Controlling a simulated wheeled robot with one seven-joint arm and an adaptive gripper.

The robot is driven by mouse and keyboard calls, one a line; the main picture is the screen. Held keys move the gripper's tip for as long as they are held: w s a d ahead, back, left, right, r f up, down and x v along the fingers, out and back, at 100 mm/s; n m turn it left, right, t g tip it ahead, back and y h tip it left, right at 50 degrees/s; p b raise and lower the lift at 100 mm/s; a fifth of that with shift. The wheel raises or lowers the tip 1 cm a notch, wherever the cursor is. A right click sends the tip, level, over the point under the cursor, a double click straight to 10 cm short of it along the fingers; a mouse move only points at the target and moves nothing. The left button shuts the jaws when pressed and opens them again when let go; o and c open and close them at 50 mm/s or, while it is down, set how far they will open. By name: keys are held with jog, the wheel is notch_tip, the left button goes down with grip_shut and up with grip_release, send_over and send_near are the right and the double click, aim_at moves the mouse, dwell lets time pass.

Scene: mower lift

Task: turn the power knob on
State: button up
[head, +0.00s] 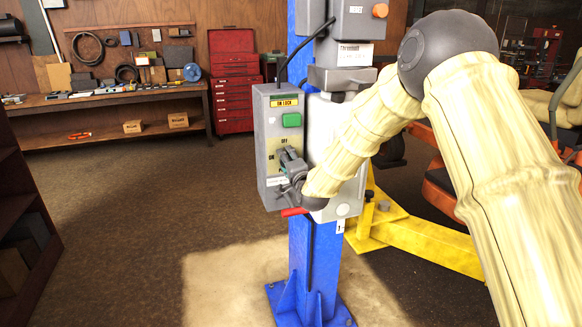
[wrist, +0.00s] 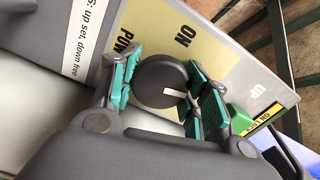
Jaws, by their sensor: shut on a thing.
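The power knob (wrist: 158,76) is dark and round with a white pointer mark, on a control panel (wrist: 228,62). The mark points right in the wrist view, toward the green button side, not at the ON label (wrist: 185,35) above the knob. My gripper (wrist: 167,85) is shut on the knob, with a teal-padded finger on each side. In the head view my gripper (head: 287,160) is at the front of the grey control box (head: 262,118), below its green button (head: 291,120). The knob is hidden there by my gripper.
The box is mounted on a blue lift column (head: 301,250). A red handle (head: 294,212) sticks out below my gripper. A yellow lift arm (head: 430,245) extends right near the floor. A workbench (head: 110,100) and red tool chest (head: 234,80) stand behind. The floor at left is open.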

jog(key=n+b, duration=0.3)
jog(key=shift+f+n+b, duration=0.2)
jog(key=shift+n+b, duration=0.15)
jog(key=shift+n, duration=0.05)
jog(key=n+b, duration=0.3)
jog(key=shift+n, duration=0.3)
jog(key=n+b, duration=0.3)
jog(key=n, duration=0.1)
jog(key=shift+b, duration=0.3)
jog(key=shift+r+n+b, duration=0.1)
jog(key=shift+n+b, duration=0.95)
jog(key=shift+n, duration=0.95)
jog(key=o, duration=1)
jog(key=shift+o, duration=0.2)
jog(key=shift+r, duration=0.1)
jog(key=v, duration=1.2)
